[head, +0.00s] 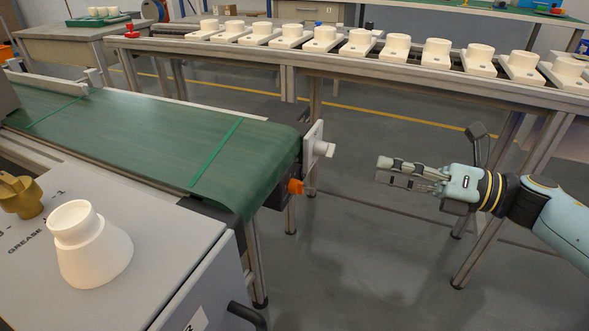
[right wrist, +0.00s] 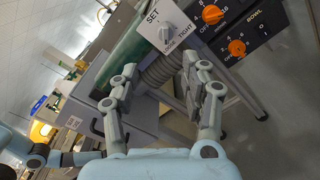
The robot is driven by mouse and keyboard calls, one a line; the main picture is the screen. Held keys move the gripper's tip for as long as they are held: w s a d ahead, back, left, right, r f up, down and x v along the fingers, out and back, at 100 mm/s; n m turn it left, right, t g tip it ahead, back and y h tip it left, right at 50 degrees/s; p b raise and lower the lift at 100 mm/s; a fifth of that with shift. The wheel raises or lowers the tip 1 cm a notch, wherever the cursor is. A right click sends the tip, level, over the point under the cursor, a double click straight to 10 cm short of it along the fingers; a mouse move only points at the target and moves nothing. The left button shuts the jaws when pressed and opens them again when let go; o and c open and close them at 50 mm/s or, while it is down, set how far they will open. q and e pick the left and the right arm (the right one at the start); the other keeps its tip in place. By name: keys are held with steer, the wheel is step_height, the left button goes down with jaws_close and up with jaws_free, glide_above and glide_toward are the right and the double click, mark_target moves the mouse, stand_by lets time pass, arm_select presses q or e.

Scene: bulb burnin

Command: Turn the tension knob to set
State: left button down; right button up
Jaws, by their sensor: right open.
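The tension knob (head: 322,148) is a pale knob on a white plate (head: 312,133) at the right end of the green conveyor. In the right wrist view the knob (right wrist: 167,32) sits on its white label panel, with SET at the upper left and TIGHT at the right; a further word below is hard to read. Its exact pointing is too small to tell. My right gripper (head: 380,170) is open and empty, to the right of the knob and apart from it. In the right wrist view its fingers (right wrist: 158,68) spread below the knob panel. My left gripper is not in view.
An orange knob (head: 295,186) sits just below the plate; two orange knobs (right wrist: 212,14) (right wrist: 236,47) show in the right wrist view. A rack (head: 440,78) with several white pieces runs behind. A white flask-shaped piece (head: 95,255) and brass fitting (head: 20,196) stand on the grey cabinet.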

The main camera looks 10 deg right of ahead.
mark_target(332, 151)
steer(key=x, duration=0.7)
steer(key=b+x, duration=0.1)
steer(key=x, duration=0.2)
steer(key=shift+w+f, duration=0.3)
steer(key=shift+w, duration=0.25)
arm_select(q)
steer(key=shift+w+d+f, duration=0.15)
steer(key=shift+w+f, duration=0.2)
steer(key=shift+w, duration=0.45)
arm_select(e)
jaws_close()
